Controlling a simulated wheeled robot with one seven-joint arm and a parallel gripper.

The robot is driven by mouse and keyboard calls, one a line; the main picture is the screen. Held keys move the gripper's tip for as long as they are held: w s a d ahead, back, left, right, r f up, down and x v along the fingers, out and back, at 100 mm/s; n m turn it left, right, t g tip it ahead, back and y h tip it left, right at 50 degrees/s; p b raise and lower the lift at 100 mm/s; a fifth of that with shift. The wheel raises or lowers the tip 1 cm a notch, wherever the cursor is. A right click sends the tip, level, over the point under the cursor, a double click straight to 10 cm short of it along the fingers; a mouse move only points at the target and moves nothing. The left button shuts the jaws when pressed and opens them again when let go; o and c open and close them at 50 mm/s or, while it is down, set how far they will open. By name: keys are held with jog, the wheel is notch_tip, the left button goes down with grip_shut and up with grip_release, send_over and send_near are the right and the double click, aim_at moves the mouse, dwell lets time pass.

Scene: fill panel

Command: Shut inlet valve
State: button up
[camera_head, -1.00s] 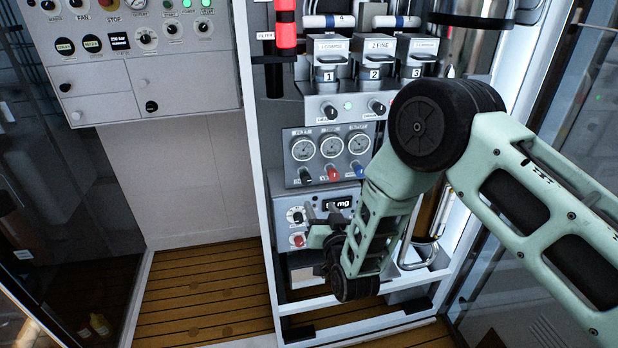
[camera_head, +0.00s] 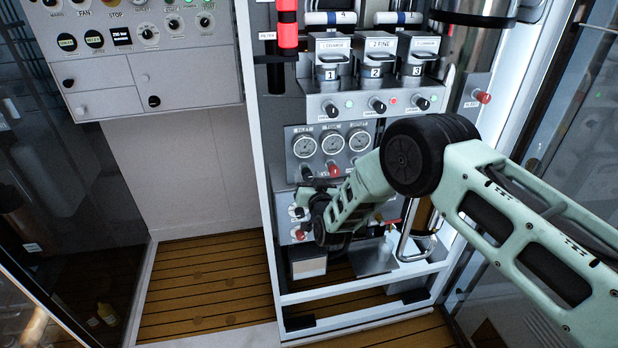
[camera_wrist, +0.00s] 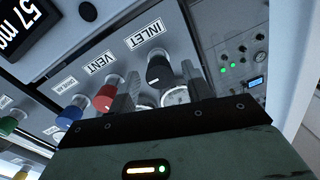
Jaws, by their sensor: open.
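The inlet valve is a black knob (camera_wrist: 159,70) under the INLET label in the wrist view. It lies between the two fingers of my open gripper (camera_wrist: 160,86), seen past the fingertips; I cannot tell whether they touch it. A round gauge face shows partly below the knob. In the head view the black knob (camera_head: 307,173) is at the lower left of the gauge panel (camera_head: 292,150), just above my gripper (camera_head: 318,189), whose fingers are hard to make out there.
Beside the inlet knob, a red VENT knob (camera_wrist: 104,98) sits close to the left finger. A blue knob (camera_wrist: 69,118) and a green knob (camera_wrist: 8,126) are farther left. A digital display (camera_wrist: 24,25) is at the upper left. Numbered filter units (camera_head: 376,58) stand above the gauges.

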jog(key=c, duration=1)
jog(key=shift+o, duration=0.2)
jog(key=shift+f+m+b, duration=0.15)
jog(key=shift+m+b, duration=0.15)
jog(key=shift+b, duration=0.15)
